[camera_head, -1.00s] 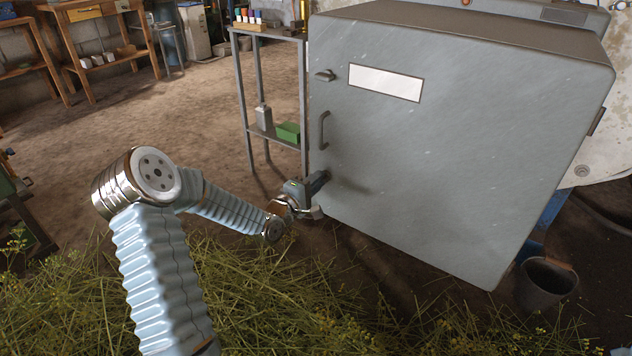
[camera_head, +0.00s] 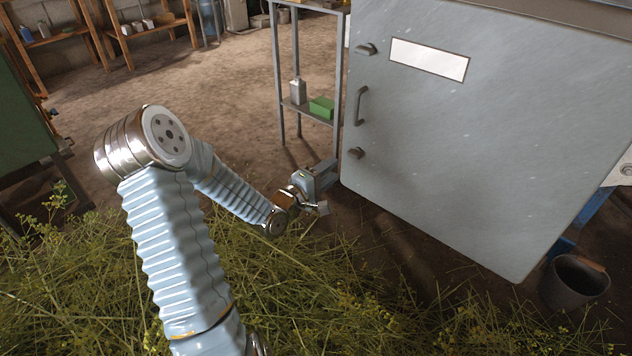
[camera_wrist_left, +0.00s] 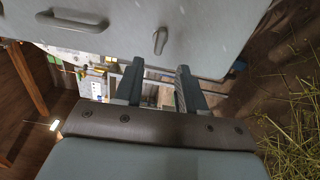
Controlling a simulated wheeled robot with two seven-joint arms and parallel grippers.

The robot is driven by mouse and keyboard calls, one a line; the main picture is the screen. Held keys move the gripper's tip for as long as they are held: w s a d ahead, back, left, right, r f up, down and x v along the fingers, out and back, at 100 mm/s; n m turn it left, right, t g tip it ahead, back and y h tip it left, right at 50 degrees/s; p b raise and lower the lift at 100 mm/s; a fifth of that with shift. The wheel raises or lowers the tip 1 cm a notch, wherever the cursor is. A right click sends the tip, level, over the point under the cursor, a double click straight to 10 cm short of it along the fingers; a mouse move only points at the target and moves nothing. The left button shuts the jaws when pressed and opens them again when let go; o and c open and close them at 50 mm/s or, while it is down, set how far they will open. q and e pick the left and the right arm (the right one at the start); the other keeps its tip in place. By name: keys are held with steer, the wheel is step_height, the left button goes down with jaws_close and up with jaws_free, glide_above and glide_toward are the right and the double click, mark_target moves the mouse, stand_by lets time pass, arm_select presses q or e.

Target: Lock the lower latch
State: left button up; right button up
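The lower latch (camera_head: 356,153) is a small grey lever low on the left edge of the big grey door (camera_head: 480,150). It lies roughly crosswise to the upright door handle (camera_head: 360,105). In the left wrist view the latch (camera_wrist_left: 160,40) shows just beyond the fingertips, with the handle (camera_wrist_left: 72,20) to its left. My left gripper (camera_head: 328,172) is below and left of the latch, apart from it. In the left wrist view its two fingers (camera_wrist_left: 160,74) stand apart with nothing between them. My right gripper is out of view.
A dark bucket (camera_head: 573,284) is at the lower right. Cut herbs (camera_head: 300,290) fill the foreground.

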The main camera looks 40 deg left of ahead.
arm_select(q)
steer(key=s, duration=0.5)
steer(key=shift+s+a, duration=0.2)
steer(key=shift+s, duration=0.15)
steer(key=d+f+m+g+h, duration=0.2)
steer(key=d+f+m+g, duration=0.45)
steer(key=d+f, duration=0.95)
steer(key=s+d+f+m+g+h, duration=0.1)
steer(key=s+d+f+m+g, duration=0.7)
steer(key=s+f, duration=0.5)
steer(key=s+d+g, duration=0.1)
steer(key=d+g, duration=0.1)
steer(key=d, duration=0.1)
steer(key=shift+s+d, duration=0.25)
steer(key=shift+s, duration=0.05)
steer(key=shift+m, duration=0.35)
